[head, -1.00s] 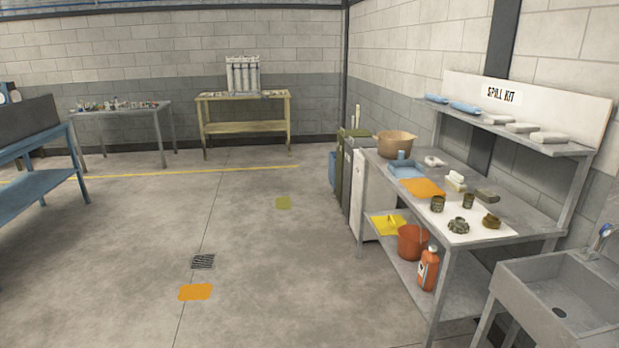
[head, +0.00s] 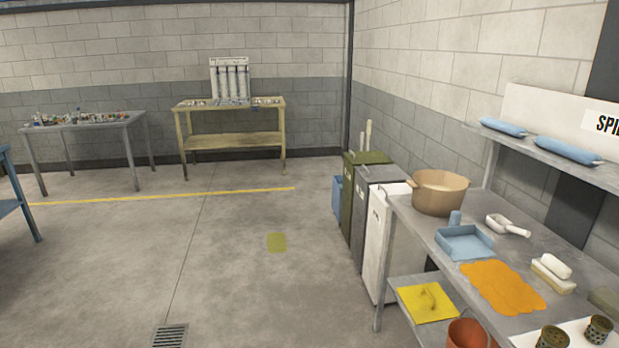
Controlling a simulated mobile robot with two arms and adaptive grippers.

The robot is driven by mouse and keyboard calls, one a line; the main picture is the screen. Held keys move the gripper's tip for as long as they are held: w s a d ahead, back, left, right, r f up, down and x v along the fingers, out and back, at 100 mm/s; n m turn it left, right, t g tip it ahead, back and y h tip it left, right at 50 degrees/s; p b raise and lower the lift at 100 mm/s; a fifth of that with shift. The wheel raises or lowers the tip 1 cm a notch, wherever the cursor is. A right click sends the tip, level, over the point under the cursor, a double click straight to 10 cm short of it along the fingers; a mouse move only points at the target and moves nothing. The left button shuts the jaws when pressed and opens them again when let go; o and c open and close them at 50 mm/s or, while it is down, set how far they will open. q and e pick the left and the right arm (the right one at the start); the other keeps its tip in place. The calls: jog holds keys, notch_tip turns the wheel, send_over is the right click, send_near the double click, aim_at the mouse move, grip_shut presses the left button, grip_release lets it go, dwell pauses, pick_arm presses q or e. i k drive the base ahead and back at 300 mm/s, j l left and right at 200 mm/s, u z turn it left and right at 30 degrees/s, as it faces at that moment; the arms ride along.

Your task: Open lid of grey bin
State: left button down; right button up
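The grey bin (head: 371,205) stands in a row of bins along the right wall, between a green bin and a white bin. Its grey top (head: 382,174) looks shut, with a handle at its front edge. The green bin (head: 351,200) is on its far side and the white bin (head: 383,245) on its near side. Neither of my grippers shows in the head view.
A blue bin (head: 337,197) stands behind the green one.

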aim_at(388, 173)
jog(key=i, duration=2.3)
jog(key=i+j, duration=0.1)
jog(key=i, duration=2.2)
jog(key=l+z, duration=0.05)
jog(key=l, duration=0.05)
